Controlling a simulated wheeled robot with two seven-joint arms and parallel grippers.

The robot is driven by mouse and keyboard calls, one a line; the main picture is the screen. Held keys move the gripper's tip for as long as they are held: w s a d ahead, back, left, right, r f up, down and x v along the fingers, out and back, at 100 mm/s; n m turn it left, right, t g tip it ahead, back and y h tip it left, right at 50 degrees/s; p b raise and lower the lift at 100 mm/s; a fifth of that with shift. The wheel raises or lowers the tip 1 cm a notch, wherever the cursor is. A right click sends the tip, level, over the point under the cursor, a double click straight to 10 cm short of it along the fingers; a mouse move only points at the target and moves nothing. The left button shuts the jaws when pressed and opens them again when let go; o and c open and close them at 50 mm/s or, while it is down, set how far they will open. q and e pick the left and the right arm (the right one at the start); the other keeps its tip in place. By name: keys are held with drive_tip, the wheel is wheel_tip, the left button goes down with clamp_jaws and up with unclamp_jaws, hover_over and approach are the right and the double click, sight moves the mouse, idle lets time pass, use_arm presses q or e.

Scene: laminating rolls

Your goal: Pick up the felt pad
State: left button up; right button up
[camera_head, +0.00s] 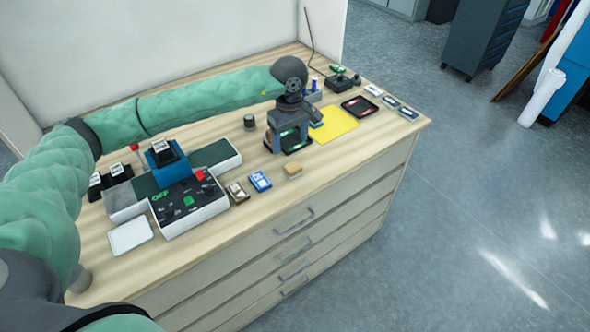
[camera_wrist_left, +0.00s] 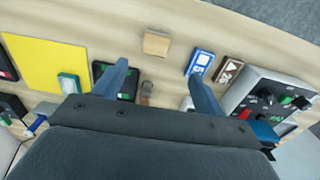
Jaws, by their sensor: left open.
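A small tan block-like pad (camera_head: 293,170), which I take to be the felt pad, lies flat near the front edge of the wooden worktop. In the left wrist view the tan pad (camera_wrist_left: 156,43) lies just beyond the fingertips, between their lines. My left gripper (camera_head: 288,138) points down over the worktop, a little behind the pad. In the left wrist view its two fingers (camera_wrist_left: 158,70) are spread apart with nothing held between them. My right gripper is not in view.
A blue-and-white card box (camera_head: 260,181) and a brown one (camera_head: 237,192) lie left of the pad. A control box (camera_head: 189,204) stands further left. A yellow sheet (camera_head: 334,123) lies to the right. Worktop around the pad is clear.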

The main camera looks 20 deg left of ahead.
sight(293, 166)
use_arm(q)
drive_tip(key=f+b, duration=0.1)
drive_tip(key=f, duration=0.1)
drive_tip(key=w+f+b, duration=0.1)
drive_tip(key=f+b, duration=0.1)
drive_tip(key=shift+w, duration=0.15)
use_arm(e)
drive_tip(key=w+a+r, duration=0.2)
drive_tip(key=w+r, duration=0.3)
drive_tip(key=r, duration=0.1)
use_arm(q)
drive_tip(key=shift+f, duration=0.15)
drive_tip(key=shift+f+p, duration=0.6)
drive_tip(key=shift+f, duration=0.55)
drive_tip(key=f+p, duration=0.2)
drive_tip(key=f, duration=0.1)
drive_tip(key=f+p, duration=0.1)
drive_tip(key=shift+s+d+f, duration=0.15)
drive_tip(key=shift+s+d, duration=0.1)
drive_tip(key=shift+s, duration=0.05)
drive_tip(key=shift+f+p, duration=0.3)
drive_tip(key=shift+f, duration=0.15)
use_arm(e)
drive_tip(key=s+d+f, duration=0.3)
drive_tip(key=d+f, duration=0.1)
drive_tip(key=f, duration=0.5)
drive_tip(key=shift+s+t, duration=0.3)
use_arm(q)
drive_tip(key=shift+c, duration=0.2)
